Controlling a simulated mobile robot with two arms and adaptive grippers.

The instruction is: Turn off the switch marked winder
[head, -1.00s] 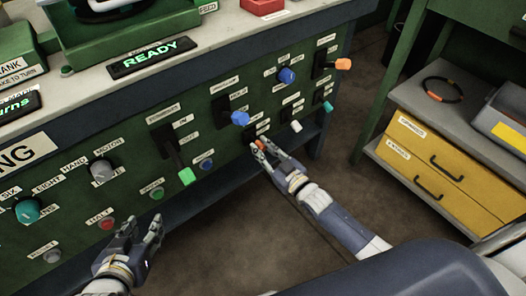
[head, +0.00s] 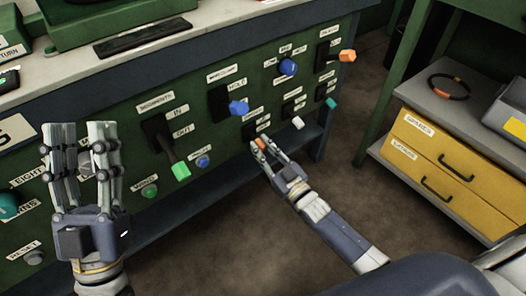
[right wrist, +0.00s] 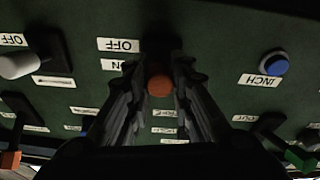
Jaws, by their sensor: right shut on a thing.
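A small switch with an orange-red tip (head: 259,143) sits low on the green panel, and it shows in the right wrist view (right wrist: 159,85) between the fingers. Upside-down OFF and ON labels (right wrist: 119,45) stand beside it. I cannot read a winder label there. My right gripper (head: 263,146) is shut on this switch, one finger on each side of the tip. Its fingers hide the lever's base. My left gripper (head: 82,132) is raised in front of the panel's left part, fingers apart and empty, hiding some controls behind it.
Nearby are a blue-knobbed lever (head: 238,107), a green-tipped lever (head: 181,170), a white-tipped switch (head: 298,123) and an orange-tipped lever (head: 347,56). A blue INCH button (right wrist: 275,63) shows in the wrist view. Yellow drawers (head: 440,170) stand right. Floor between is clear.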

